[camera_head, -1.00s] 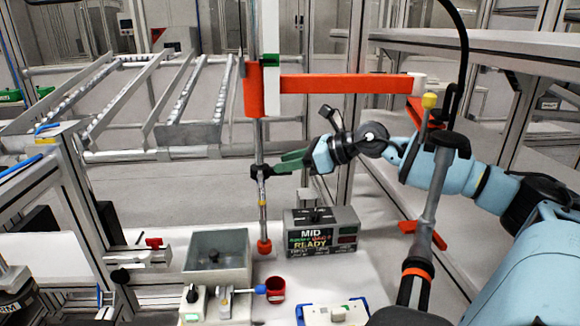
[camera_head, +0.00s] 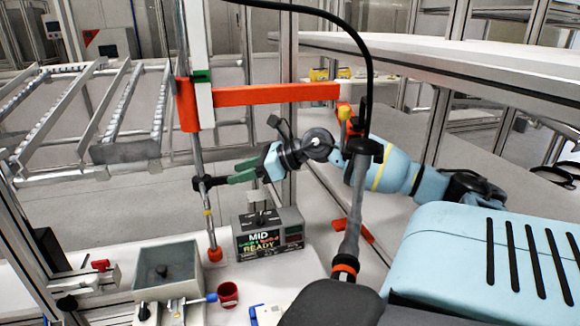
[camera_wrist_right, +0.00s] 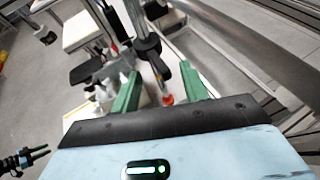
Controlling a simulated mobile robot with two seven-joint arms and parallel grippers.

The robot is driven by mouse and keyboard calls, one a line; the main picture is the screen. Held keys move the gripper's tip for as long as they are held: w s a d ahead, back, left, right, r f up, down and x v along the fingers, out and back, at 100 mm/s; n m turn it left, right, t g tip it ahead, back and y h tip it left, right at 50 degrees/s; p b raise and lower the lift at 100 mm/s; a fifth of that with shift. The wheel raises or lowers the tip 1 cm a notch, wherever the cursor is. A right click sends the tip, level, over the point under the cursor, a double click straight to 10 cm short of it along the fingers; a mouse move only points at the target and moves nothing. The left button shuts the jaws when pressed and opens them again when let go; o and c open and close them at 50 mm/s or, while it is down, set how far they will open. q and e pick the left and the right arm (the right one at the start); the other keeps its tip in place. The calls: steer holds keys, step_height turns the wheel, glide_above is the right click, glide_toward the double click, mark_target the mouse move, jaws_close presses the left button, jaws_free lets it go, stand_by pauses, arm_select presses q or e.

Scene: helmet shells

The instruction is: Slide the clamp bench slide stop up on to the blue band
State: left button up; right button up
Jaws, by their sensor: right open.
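The slide stop (camera_head: 203,184) is a black collar with a short side handle on a thin upright metal rod (camera_head: 198,155). A yellow band (camera_head: 208,212) shows below the collar, and the rod ends in an orange foot (camera_head: 215,254). I cannot make out a blue band on the rod. My right gripper (camera_head: 234,174) is open, its green fingers just right of the stop's handle, with a small gap and nothing held. In the right wrist view its fingers (camera_wrist_right: 161,88) stand well apart, with a dark rod with an orange end visible between them.
An orange crossbar (camera_head: 270,94) runs above my right gripper. A grey box reading MID and READY (camera_head: 268,232) stands below it. A grey bin (camera_head: 168,270) and red cup (camera_head: 228,294) stand on the bench in front. Roller rails (camera_head: 80,110) lie at left.

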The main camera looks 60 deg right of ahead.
arm_select(q)
steer(key=shift+t, duration=0.5)
steer(key=shift+w+a+r+p, duration=0.2)
steer(key=shift+w+r+p, duration=0.55)
steer(key=shift+r, duration=0.35)
steer(key=shift+w+a+r+p, duration=0.15)
steer(key=shift+w+r+p, duration=0.55)
steer(key=shift+r, duration=0.35)
arm_select(e)
steer(key=s+d, duration=0.4)
steer(key=s, duration=0.5)
steer(key=shift+d, duration=0.35)
arm_select(q)
steer(key=shift+w+d+r, duration=0.1)
